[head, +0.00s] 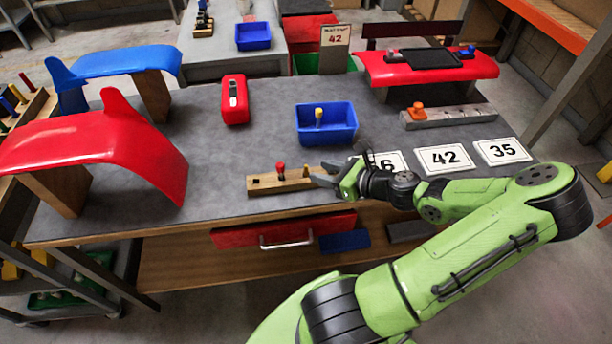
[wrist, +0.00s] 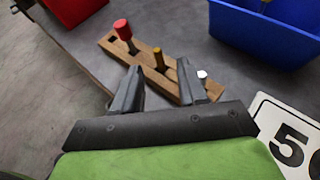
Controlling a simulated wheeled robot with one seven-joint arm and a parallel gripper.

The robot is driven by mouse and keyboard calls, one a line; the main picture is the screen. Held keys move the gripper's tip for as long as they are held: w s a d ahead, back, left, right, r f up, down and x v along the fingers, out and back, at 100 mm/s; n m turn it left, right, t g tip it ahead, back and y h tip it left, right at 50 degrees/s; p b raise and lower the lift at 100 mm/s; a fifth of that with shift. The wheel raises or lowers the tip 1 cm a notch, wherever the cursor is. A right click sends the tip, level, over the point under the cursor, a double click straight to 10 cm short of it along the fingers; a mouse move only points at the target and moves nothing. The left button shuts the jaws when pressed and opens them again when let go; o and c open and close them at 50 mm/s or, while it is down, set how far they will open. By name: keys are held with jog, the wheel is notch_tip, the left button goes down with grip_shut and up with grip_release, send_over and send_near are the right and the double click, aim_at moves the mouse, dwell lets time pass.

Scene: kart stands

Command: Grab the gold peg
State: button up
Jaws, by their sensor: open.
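A gold peg (wrist: 159,60) stands upright in a wooden block (wrist: 140,62) in the wrist view, beside a taller red-headed peg (wrist: 123,30). In the head view the red peg (head: 280,171) shows on the block (head: 262,185), with the small gold peg (head: 306,171) to its right. My gripper (wrist: 160,84) is open and empty. In the wrist view its fingers straddle the line to the gold peg, which appears just beyond the fingertips. In the head view my gripper (head: 324,174) is at the block's right end. A small pale piece (wrist: 202,74) shows by the right finger.
A blue bin (head: 327,137) with a yellow-topped piece in it stands behind the block. Number cards (head: 444,159) lie to the right. A red fender-like panel (head: 95,140) stands on the left. Grey tabletop is clear left of the block.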

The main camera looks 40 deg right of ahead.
aim_at(306, 166)
jog(key=b+x, duration=0.2)
jog(key=x, duration=0.4)
jog(key=shift+w+r, duration=0.1)
jog(key=shift+r, duration=0.1)
grip_shut()
